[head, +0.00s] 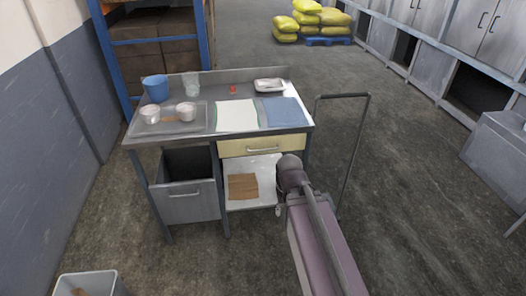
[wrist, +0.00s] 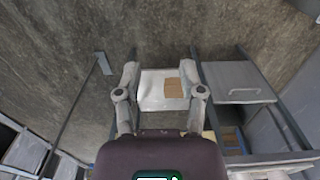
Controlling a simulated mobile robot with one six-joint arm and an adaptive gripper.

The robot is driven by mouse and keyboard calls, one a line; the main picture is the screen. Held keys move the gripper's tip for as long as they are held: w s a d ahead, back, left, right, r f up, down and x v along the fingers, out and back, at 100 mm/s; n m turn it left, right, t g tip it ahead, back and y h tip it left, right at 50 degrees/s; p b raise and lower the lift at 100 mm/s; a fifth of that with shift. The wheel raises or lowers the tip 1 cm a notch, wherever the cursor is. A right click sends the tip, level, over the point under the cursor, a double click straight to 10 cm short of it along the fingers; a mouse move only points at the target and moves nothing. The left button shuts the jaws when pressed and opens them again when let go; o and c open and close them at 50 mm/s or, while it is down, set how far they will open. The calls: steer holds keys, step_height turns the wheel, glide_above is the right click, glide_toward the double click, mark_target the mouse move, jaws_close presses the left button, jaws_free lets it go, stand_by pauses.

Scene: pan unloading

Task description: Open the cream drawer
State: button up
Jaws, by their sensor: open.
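The cream drawer (head: 240,144) sits under the right half of the workbench top, its front flush below the edge, and looks shut. Its bar handle (head: 262,150) runs across the front. My arm rises in front of the bench's right side, its upper end just below and right of the drawer in the head view. In the wrist view my gripper (wrist: 162,76) is open and empty, its two fingers wide apart over the view of the lower shelf. A small cream patch beside the right finger may be the drawer; its handle is hidden there.
A grey lower drawer (head: 188,203) stands pulled out on the left. The lower shelf (head: 262,168) holds brown cardboard (head: 243,187). The top bears a tray with two pots, a blue bucket (head: 155,88) and cloths. A thin metal frame (head: 357,140) stands right of the bench.

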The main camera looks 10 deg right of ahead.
steer(key=w+d+f+t+h+b, duration=0.3)
steer(key=w+d+f+h+b, duration=0.3)
steer(key=w+b, duration=0.25)
steer(key=n+t+h+b, duration=0.2)
steer(key=n+t+b, duration=1.2)
steer(key=b, duration=1.4)
glide_toward(264, 150)
step_height(264, 150, down, 2)
steer(key=s+a+m+t, duration=0.1)
steer(key=s, duration=0.2)
steer(key=shift+f, duration=0.1)
steer(key=shift+w, duration=0.1)
steer(key=p+x, duration=0.1)
steer(key=x, duration=0.5)
steer(key=p+x, duration=0.1)
steer(key=x, duration=0.6)
steer(key=shift+w+r, duration=0.25)
steer(key=shift+r, duration=0.05)
